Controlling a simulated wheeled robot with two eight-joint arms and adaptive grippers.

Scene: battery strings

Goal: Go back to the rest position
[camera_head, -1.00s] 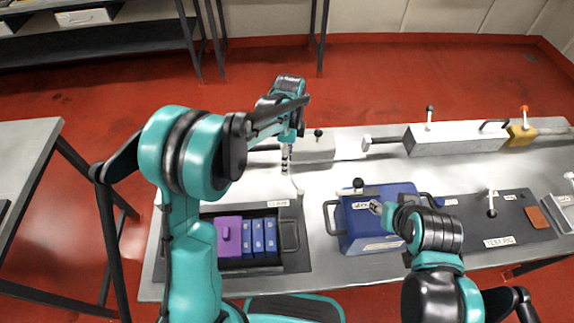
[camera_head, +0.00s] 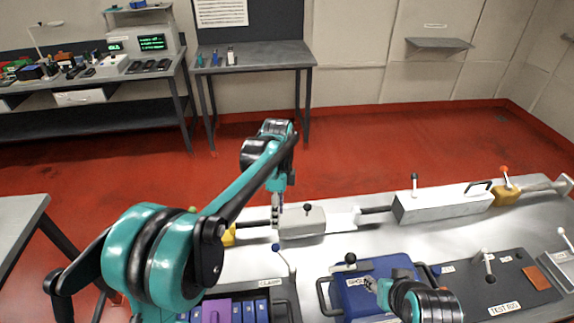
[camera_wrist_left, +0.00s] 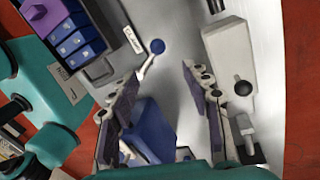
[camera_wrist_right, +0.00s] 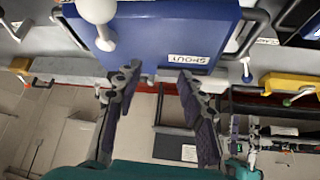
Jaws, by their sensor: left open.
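My left gripper (camera_head: 277,212) hangs fingers down over the bench, just left of a grey block with a dark knob (camera_head: 303,222). In the left wrist view its fingers (camera_wrist_left: 163,82) are apart with nothing held; a blue-knobbed lever (camera_wrist_left: 157,46) shows beyond them. My right gripper (camera_head: 372,285) is low in the head view, at the blue case (camera_head: 358,295). In the right wrist view its fingers (camera_wrist_right: 160,78) are apart and empty, near the lower edge of the labelled blue case (camera_wrist_right: 160,30). I cannot tell whether they touch it.
The metal bench (camera_head: 250,258) carries a long grey box (camera_head: 440,204), a yellow clamp (camera_head: 505,193), a dark test panel (camera_head: 480,285) and a bin of blue and purple blocks (camera_head: 245,312). Red floor lies clear behind it. Back benches (camera_head: 255,56) stand by the wall.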

